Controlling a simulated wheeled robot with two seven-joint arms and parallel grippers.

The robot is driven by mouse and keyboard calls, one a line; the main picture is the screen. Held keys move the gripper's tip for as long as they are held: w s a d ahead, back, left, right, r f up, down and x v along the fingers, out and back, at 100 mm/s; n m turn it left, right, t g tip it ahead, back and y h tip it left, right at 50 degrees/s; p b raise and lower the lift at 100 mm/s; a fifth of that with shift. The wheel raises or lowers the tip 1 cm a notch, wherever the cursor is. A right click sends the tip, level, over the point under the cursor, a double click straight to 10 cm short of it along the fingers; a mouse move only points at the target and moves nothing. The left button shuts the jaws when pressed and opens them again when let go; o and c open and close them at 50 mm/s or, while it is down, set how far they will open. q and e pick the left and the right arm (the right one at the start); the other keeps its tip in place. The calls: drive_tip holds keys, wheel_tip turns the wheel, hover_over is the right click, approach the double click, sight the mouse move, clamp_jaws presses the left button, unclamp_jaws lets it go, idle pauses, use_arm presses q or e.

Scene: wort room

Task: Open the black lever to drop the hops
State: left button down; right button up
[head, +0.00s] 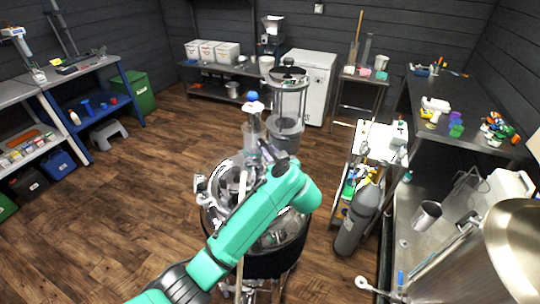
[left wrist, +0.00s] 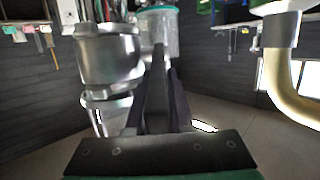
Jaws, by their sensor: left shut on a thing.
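My left gripper (head: 253,158) reaches over the steel vessel (head: 292,262) from the front, its green arm covering part of the fittings. In the left wrist view, its dark fingers (left wrist: 157,98) are shut around a dark upright piece, which looks like the black lever (left wrist: 157,82); the fingers hide much of it. Steel fittings (left wrist: 108,60) stand just left of the fingers. A clear cylinder in a metal frame (head: 290,102) stands behind the gripper in the head view. I cannot see any hops clearly. My right gripper is not in view.
A grey gas cylinder (head: 358,220) and a small shelf cart stand right of the vessel. A large steel tank (head: 515,250) is at the lower right. A pale curved pipe (left wrist: 283,75) is at the right in the wrist view.

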sight(268, 148)
use_arm(q)
drive_tip(key=shift+w+a+r+g+h, duration=0.15)
drive_tip(key=shift+w+r+g+h, duration=0.25)
drive_tip(key=shift+r+g, duration=0.4)
drive_tip(key=shift+w+a+r+g+h, duration=0.15)
drive_tip(key=shift+w+r+g+h, duration=0.25)
drive_tip(key=shift+g, duration=0.7)
drive_tip(key=shift+r, duration=0.1)
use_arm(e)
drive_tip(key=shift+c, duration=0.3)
